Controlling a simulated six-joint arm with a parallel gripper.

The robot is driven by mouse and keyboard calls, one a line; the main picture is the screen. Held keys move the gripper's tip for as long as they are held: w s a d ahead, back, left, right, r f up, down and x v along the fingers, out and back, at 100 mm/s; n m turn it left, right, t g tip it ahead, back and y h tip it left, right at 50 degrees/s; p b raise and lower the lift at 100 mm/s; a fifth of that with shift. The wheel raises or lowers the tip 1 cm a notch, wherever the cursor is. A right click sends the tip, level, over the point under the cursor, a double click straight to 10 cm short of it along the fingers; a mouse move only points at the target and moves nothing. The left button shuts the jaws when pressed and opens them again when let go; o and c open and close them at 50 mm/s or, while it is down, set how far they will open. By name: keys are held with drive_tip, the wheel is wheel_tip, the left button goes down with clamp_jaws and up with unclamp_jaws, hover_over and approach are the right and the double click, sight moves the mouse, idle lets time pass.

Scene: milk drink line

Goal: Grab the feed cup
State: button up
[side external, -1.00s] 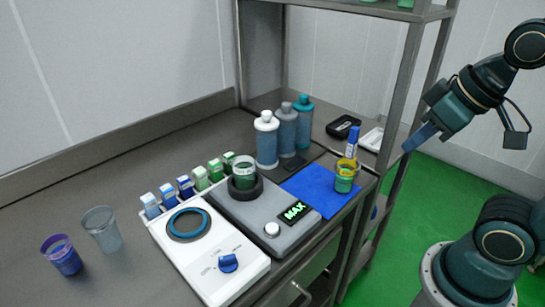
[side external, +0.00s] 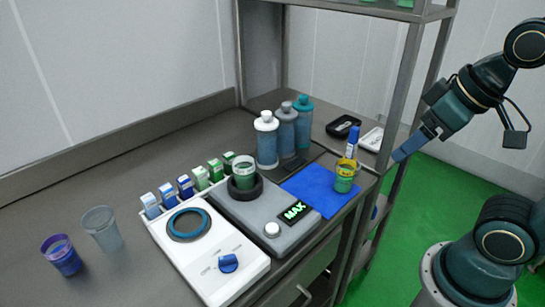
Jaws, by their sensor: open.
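Several cups are in view, and I cannot tell by looks which one is the feed cup. A purple-blue cup (side external: 62,257) and a clear greyish cup (side external: 103,230) stand at the left of the grey counter. A clear cup with green contents (side external: 244,174) sits in the dark ring of a grey device. A yellow and green cup (side external: 344,178) stands on the blue mat with a blue marker (side external: 352,143) upright at it. My gripper (side external: 396,157) is open and empty, to the right of the counter and apart from every cup. Its blue fingers point down and left.
The grey device (side external: 292,238) reads MAX. A white unit (side external: 245,265) with a blue knob stands beside it, with several small cartons behind. Three bottles (side external: 266,140) stand near the shelf post (side external: 402,85). Black and white trays (side external: 343,127) lie beyond the mat.

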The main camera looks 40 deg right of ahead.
drive_tip(key=w+a+r+n+g+y, duration=0.1)
drive_tip(key=w+a+n, duration=0.15)
drive_tip(key=w, duration=0.55)
drive_tip(key=w+a+r+n+g+y, duration=0.15)
drive_tip(key=w+n, duration=0.25)
drive_tip(key=w, duration=0.4)
drive_tip(key=w+a+f+n+g, duration=0.1)
drive_tip(key=w+a+f+n, duration=0.1)
drive_tip(key=w, duration=0.5)
drive_tip(key=w+a+f+n+g, duration=0.1)
drive_tip(key=w+f+n, duration=0.4)
drive_tip(key=w, duration=0.3)
drive_tip(key=shift+w+a+f+y, duration=0.3)
drive_tip(key=shift+a+f+y, duration=0.1)
drive_tip(key=shift+f, duration=0.15)
drive_tip(key=shift+f, duration=0.1)
approach(244, 175)
drive_tip(key=shift+w+a+f, duration=0.1)
drive_tip(key=shift+w+f, duration=0.35)
drive_tip(key=shift+f, duration=0.35)
drive_tip(key=shift+w+f, duration=0.45)
drive_tip(key=shift+f, duration=0.35)
drive_tip(key=shift+w+f, duration=0.4)
drive_tip(key=shift+f, duration=0.35)
